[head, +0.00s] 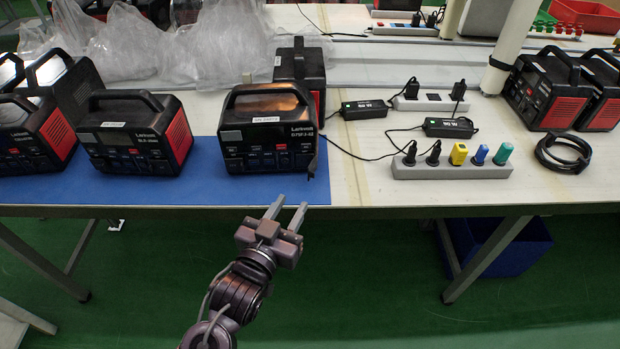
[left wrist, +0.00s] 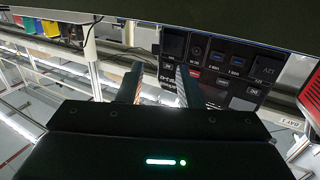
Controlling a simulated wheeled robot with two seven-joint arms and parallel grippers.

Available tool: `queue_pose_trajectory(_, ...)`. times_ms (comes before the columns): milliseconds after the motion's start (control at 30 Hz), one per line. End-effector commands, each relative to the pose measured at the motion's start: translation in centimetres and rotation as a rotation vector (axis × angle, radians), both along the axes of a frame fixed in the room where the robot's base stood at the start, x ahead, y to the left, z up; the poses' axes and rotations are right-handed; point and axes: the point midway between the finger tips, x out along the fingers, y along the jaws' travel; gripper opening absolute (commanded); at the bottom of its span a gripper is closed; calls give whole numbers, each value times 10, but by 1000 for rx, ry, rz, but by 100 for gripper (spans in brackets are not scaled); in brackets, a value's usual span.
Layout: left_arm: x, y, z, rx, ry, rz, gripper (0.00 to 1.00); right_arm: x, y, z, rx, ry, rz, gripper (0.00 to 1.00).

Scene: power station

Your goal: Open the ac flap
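The power station in front of my gripper is a black box with a carry handle (head: 268,135), standing on the blue mat (head: 200,197) near the table's front edge. Its front faces me and carries dark ports, small switches and a label. The front panel also shows upside down in the left wrist view (left wrist: 232,68). My right gripper is not in view.
A similar power station (head: 135,135) stands to the left, and others stand farther left, behind and far right. A grey power strip (head: 452,170) with coloured plugs and a black cable coil (head: 563,153) lie to the right. The space before the table is free.

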Motion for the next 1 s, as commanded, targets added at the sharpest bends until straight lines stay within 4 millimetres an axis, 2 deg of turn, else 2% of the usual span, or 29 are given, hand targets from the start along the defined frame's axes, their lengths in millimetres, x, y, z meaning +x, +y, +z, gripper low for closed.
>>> queue_pose_trajectory(167,5,-7,7,-15,-47,-15,33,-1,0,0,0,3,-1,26)
queue_pose_trajectory(600,63,-32,7,-15,-45,-14,33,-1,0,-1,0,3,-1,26)
queue_pose_trajectory(1000,70,-35,6,-13,-42,-15,31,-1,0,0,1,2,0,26)
